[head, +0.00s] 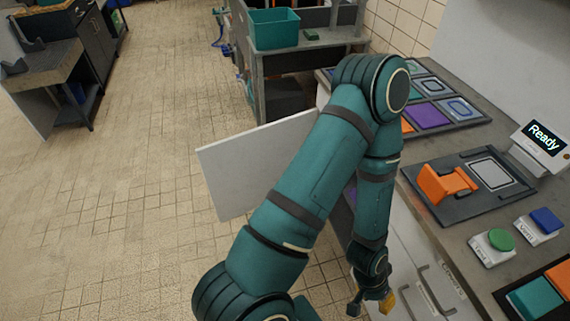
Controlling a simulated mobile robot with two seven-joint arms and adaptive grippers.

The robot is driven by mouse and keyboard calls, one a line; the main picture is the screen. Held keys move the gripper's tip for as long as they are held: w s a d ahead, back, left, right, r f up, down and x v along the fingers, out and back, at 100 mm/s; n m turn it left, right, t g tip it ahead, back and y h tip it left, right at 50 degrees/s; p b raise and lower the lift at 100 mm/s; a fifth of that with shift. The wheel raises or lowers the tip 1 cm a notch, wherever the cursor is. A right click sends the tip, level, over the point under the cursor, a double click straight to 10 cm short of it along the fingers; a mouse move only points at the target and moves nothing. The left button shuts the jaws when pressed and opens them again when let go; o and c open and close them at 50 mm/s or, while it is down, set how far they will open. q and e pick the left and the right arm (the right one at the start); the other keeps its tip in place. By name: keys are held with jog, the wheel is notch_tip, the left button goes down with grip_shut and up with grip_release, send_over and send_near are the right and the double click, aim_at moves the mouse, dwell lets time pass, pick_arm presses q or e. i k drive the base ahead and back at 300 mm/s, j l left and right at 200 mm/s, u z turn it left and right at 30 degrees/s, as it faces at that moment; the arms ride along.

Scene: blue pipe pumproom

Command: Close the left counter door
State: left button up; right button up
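The left counter door is a white panel (240,172) that stands swung open, out from the counter (425,232) over the tiled floor. My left arm crosses in front of it and hides its lower right part and hinge side. My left gripper (370,305) hangs low beside the counter front, right of and nearer than the door, clear of the panel. Its two fingertips are spread apart with nothing seen between them. My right gripper is not in view.
Drawer fronts with handles (428,293) are close to my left gripper. On the counter are an orange clamp-like fixture (445,185), green (501,240) and blue (546,220) buttons and a "Ready" display (545,138). A bench with a teal bin (274,30) stands behind.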

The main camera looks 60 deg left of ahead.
aim_at(240, 170)
jog(key=k+j+z, duration=0.1)
jog(key=j+z, duration=0.2)
jog(key=k+j+z, duration=0.1)
jog(key=j+z, duration=0.15)
jog(key=j, duration=0.15)
jog(key=k+j, duration=0.2)
jog(key=j, duration=0.35)
jog(key=k+j, duration=0.25)
jog(key=j, duration=0.3)
jog(key=k+j, duration=0.2)
jog(key=j, duration=0.35)
jog(key=k+j, duration=0.2)
jog(key=j, duration=0.35)
jog(key=k+j, duration=0.25)
jog(key=j, duration=0.3)
jog(key=k+j, duration=0.2)
jog(key=j, duration=0.35)
jog(key=k+j, duration=0.2)
jog(key=j, duration=0.35)
jog(key=k+j, duration=0.25)
jog(key=j, duration=0.3)
jog(key=k, duration=0.6)
jog(key=i+l+u, duration=0.1)
jog(key=i+u, duration=0.15)
jog(key=i, duration=0.1)
